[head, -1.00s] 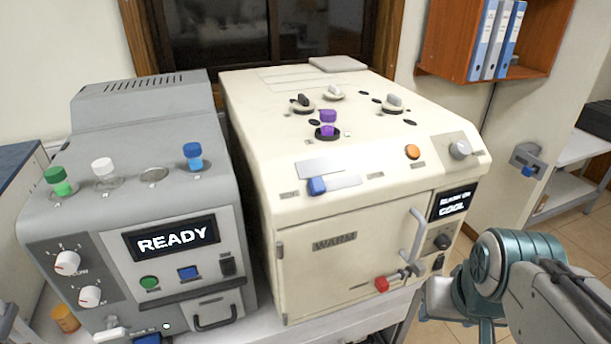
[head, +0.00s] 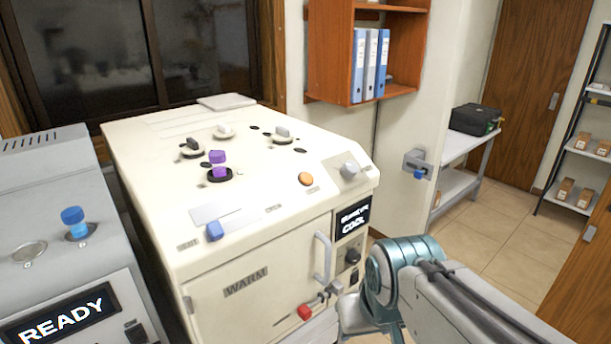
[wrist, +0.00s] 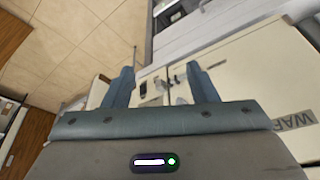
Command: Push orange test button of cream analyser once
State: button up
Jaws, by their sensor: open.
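The cream analyser (head: 150,140) stands in the middle of the head view, with its door marked WARM shut. Its round orange button (head: 306,179) is on the sloped top edge at the right, left of a grey knob (head: 349,170). My arm reaches in from the lower right, in front of the analyser's right side. In the wrist view my gripper (wrist: 161,82) is open and empty, its two fingers apart. The analyser's door front also shows there (wrist: 240,75), turned on its side. The orange button does not show in the wrist view.
A purple-capped vial (head: 218,157) and grey stoppers stand on the analyser's top. A grey machine (head: 50,225) reading READY is close at left. Open floor lies at right.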

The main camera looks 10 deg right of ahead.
grip_shut()
dwell(1.8)
